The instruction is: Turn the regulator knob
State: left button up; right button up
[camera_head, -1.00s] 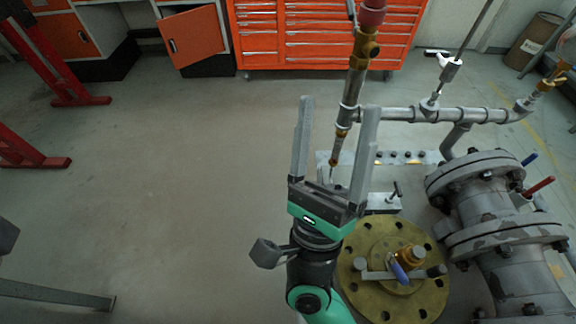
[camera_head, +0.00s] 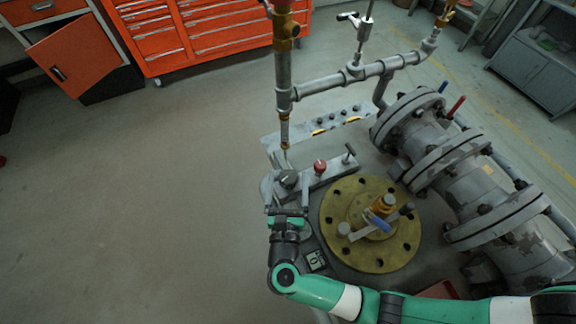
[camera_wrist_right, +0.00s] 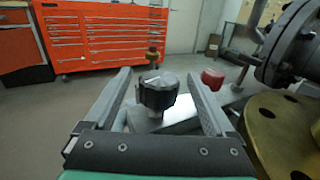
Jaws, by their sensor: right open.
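A dark ribbed knob (camera_head: 288,179), likely the regulator knob, sits on a grey metal block at the near left end of the fixture. It also shows in the right wrist view (camera_wrist_right: 157,92), upright, with a light line on its top. My right gripper (camera_head: 287,187) is open, with its fingers pointing forward on either side of this knob. In the right wrist view the fingers (camera_wrist_right: 160,85) show gaps to the knob on both sides. The knob's lower part is partly hidden. My left gripper is not in view.
A red knob (camera_head: 319,167) stands just right of the dark one, with a small T-handle (camera_head: 349,152) beyond. A brass flange (camera_head: 340,220) with a blue-handled valve lies right of my gripper. A vertical pipe (camera_head: 284,85) rises behind. The floor to the left is clear.

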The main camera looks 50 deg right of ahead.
aim_at(289, 170)
jog(key=x, duration=0.4)
jog(key=c, duration=1.3)
jog(key=b, duration=0.1)
jog(key=m+g+h+b, duration=0.1)
jog(key=shift+f+b, duration=0.25)
jog(key=shift+b, duration=0.05)
jog(key=shift+c, duration=0.4)
jog(key=shift+d+r+m+g, duration=0.1)
jog(key=shift+r+m+g, duration=0.05)
jog(key=shift+m+g, duration=0.2)
jog(key=shift+s+r, duration=0.1)
jog(key=o, duration=1.4)
